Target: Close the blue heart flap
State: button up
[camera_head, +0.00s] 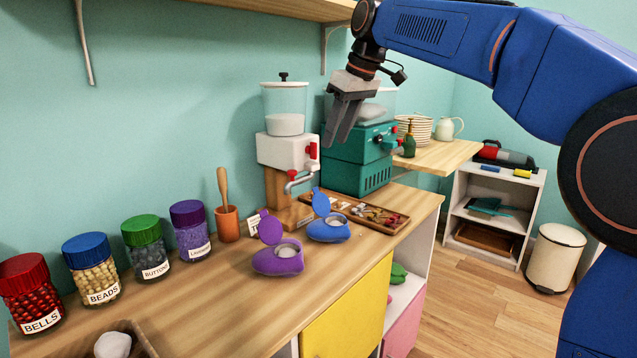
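The blue heart (329,232) lies on the wooden counter in front of the white and teal machines. Its blue flap (321,203) stands open, raised at the heart's back left, and a pale round opening shows in the heart's top. My grey gripper (333,144) hangs in the air above and behind the heart, in front of the machines, well apart from the flap. Its fingers point down and look parted, with nothing held between them.
A purple heart (278,262) with its own raised flap sits to the left of the blue one. A wooden tray (395,228) of small parts lies just behind and right. The white dispenser's tap (294,183) overhangs nearby. Several lidded jars (94,276) stand at the left.

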aim_at(316, 190)
jog(key=x, duration=1.5)
grip_shut()
